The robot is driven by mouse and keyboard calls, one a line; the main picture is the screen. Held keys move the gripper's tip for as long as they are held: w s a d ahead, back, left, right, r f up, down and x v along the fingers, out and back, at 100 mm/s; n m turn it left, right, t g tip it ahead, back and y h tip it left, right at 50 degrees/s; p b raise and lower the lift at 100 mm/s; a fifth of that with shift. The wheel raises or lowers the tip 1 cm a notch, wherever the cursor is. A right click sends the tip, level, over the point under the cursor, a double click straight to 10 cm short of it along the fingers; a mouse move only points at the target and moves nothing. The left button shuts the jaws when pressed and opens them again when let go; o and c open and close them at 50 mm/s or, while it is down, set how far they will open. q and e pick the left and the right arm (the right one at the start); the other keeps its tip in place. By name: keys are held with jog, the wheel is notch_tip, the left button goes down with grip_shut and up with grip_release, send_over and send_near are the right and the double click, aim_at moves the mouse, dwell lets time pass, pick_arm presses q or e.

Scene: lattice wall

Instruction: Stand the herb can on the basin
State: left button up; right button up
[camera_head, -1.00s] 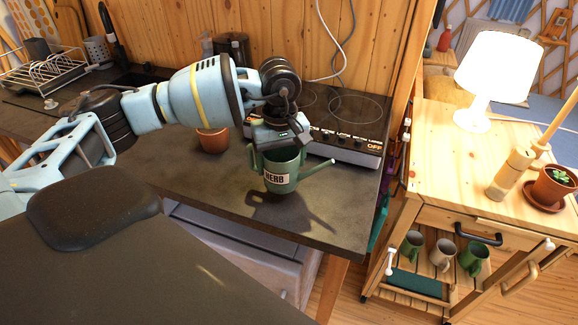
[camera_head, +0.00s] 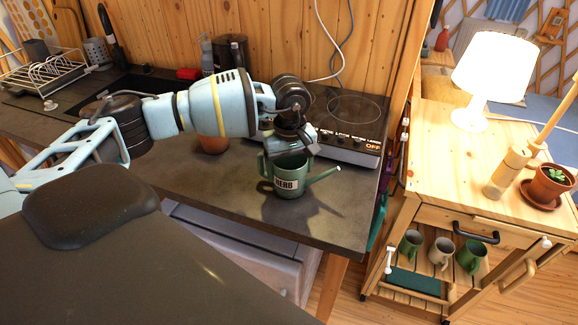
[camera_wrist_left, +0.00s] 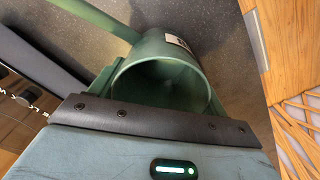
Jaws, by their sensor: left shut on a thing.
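The herb can (camera_head: 289,176) is a green watering can with a HERB label and a spout pointing right. It is upright over the front right part of the dark counter. My left gripper (camera_head: 289,152) is shut on its upper part from above. The can's open mouth also shows in the left wrist view (camera_wrist_left: 165,82), against the gripper's dark edge. I cannot tell whether its base touches the counter. A dark basin (camera_head: 128,88) appears set into the counter at the back left, by a black tap, partly hidden by my arm. My right gripper is not in view.
A terracotta pot (camera_head: 212,144) stands behind my left forearm. A black cooktop (camera_head: 345,120) lies behind the can. A dish rack (camera_head: 45,68) is at the back left. A wooden cart (camera_head: 440,150) with a white lamp (camera_head: 490,75) stands right, across a gap.

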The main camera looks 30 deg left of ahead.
pick_arm(q)
jog(key=shift+f, duration=0.2)
jog(key=o, duration=1.2)
jog(key=shift+o, duration=0.2)
notch_tip(320, 180, up, 12)
jog(key=shift+r+b, duration=0.25)
jog(key=shift+b, duration=0.2)
jog(key=shift+c, duration=0.5)
